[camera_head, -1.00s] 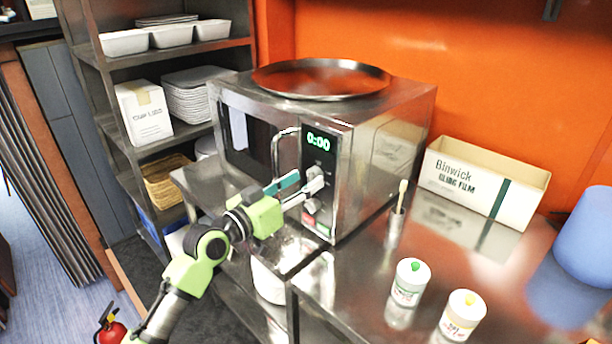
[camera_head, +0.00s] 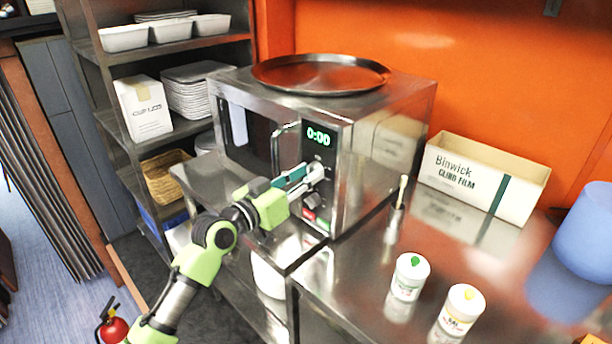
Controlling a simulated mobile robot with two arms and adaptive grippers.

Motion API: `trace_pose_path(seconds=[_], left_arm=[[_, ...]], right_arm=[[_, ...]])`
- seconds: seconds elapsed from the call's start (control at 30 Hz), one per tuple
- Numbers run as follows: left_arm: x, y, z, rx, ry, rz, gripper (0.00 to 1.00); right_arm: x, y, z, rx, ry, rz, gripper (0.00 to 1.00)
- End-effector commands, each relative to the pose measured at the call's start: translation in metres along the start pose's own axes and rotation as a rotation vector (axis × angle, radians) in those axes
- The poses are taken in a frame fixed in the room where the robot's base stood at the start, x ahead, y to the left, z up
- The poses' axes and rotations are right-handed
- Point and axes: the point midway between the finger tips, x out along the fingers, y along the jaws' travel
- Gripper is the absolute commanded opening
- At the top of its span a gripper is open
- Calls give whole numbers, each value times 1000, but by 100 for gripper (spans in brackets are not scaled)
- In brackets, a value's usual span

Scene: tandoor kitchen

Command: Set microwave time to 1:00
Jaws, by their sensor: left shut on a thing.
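The microwave (camera_head: 364,150) is a steel box on the counter. Its green display (camera_head: 319,136) reads 0:00. Two round knobs sit one above the other below the display. My left gripper (camera_head: 306,178) is at the control panel with its fingers closed on the upper knob (camera_head: 317,171). The fingers partly cover this knob. The lower knob (camera_head: 311,201) is free, just below the fingers. The microwave door (camera_head: 247,137) is shut, with a curved handle (camera_head: 279,148) left of the panel. My right gripper is not in view.
A round steel tray (camera_head: 320,74) lies on top of the microwave. On the counter to the right are a cling film box (camera_head: 478,178), a small holder with a brush (camera_head: 396,215), two white shakers (camera_head: 409,277) and a blue container (camera_head: 588,238). A shelf stands at the left.

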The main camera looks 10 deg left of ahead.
Motion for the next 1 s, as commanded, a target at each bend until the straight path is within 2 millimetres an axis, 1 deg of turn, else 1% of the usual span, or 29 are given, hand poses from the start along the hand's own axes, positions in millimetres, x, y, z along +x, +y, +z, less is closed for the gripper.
trace_pose_path(seconds=[0.27,0.6,0.8,1.0], left_arm=[[0,-1,5,145,8,2,4],[0,-1,5,455,29,5,4],[0,0,4,640,41,9,4],[0,0,3,801,51,10,4]], right_arm=[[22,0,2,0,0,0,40],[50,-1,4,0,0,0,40],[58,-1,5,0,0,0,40],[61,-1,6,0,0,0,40]])
